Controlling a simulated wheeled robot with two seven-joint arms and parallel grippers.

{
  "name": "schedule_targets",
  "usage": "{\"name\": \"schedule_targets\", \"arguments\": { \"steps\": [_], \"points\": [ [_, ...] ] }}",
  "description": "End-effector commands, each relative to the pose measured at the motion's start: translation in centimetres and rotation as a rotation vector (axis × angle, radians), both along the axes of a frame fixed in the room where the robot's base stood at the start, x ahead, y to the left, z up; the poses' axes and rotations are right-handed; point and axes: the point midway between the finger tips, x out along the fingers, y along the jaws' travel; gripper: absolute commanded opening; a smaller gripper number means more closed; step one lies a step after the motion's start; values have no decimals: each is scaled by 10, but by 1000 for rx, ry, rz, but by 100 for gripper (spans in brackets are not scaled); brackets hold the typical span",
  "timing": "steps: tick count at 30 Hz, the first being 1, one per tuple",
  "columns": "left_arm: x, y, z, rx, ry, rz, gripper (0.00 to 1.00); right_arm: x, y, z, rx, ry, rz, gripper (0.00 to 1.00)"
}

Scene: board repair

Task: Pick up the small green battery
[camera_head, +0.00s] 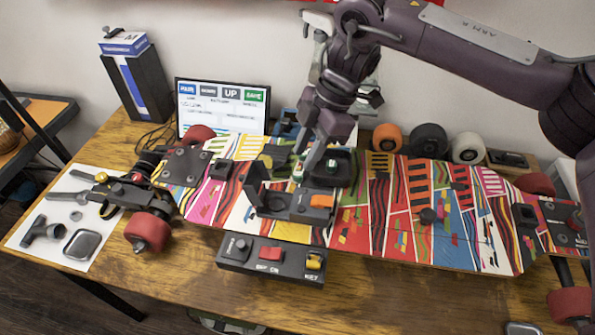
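A small green and white piece that looks like the battery (298,171) stands at the open black holder on the skateboard deck, just below my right gripper. My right gripper (305,158) points down over the middle of the deck, with its two fingers apart. Its fingertips are close above the green piece; I cannot tell whether they touch it. The black holder (290,207) has an orange block at its right end. Another small green spot shows in a dark box (332,165) just right of the fingers. My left gripper is not in view.
The colourful skateboard deck (455,225) spans the wooden table (190,285). A control box (270,260) with red and yellow switches stands in front. A screen (222,108) and several wheels (430,140) stand behind. Tools lie on a white mat (40,215) at left.

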Motion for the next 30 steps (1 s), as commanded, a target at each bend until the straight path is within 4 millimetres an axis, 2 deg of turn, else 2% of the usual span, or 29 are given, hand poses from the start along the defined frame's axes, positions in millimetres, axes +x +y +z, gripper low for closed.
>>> {"name": "schedule_targets", "arguments": {
  "steps": [9,19,26,30],
  "points": [
    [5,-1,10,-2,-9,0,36,-4,13,-42,-1,1,2,30],
    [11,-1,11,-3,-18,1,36,-4,16,-49,0,-1,0,30],
    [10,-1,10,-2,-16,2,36,-4,16,-49,0,-1,0,0],
    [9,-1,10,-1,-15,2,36,-4,16,-49,0,-1,0,0]
  ]
}}
